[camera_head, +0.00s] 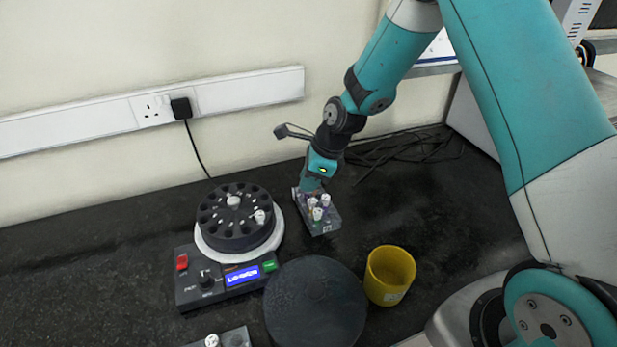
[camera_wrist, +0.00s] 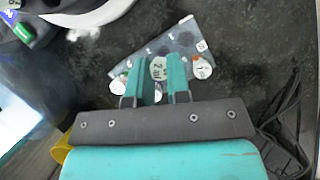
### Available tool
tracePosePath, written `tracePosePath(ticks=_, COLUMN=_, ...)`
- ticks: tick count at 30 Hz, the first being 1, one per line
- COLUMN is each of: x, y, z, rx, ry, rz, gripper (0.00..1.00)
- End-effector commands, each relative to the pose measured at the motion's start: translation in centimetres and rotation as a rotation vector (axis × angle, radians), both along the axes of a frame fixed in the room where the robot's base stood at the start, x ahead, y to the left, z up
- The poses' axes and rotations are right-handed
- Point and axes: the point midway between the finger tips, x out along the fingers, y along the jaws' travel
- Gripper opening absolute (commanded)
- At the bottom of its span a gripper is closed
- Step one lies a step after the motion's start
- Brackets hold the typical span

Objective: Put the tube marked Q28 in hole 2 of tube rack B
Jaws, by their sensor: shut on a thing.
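My gripper (camera_head: 311,187) is at the far end of a small grey tube rack (camera_head: 329,226), pointing down. In the wrist view my gripper (camera_wrist: 158,74) has its teal fingers shut on a tube with a white cap (camera_wrist: 158,68); the marking on the cap is too small to read surely. The rack (camera_wrist: 180,38) lies under the fingers, with other capped tubes (camera_wrist: 202,68) standing in it close by. I cannot tell whether the held tube is still seated in a hole. A second rack (camera_head: 237,337) with a white-capped tube (camera_head: 212,341) is cut off at the bottom edge. Rack letters are unreadable.
A centrifuge (camera_head: 222,287) with an open black rotor (camera_head: 238,231) stands left of the rack, with a white-capped tube (camera_head: 259,216) in it. A dark round lid (camera_head: 315,305) and a yellow cup (camera_head: 389,277) are in front.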

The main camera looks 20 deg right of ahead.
Motion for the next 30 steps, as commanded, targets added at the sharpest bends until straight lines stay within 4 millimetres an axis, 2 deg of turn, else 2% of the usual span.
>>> tracePosePath(ticks=18, x=0.0, y=0.0, z=-0.3, rx=0.000, ry=-0.001, rz=0.000, gripper=0.00)
tracePosePath(ticks=30, x=0.0, y=0.0, z=-1.5, rx=0.000, ry=-0.002, rz=0.001, gripper=0.00)
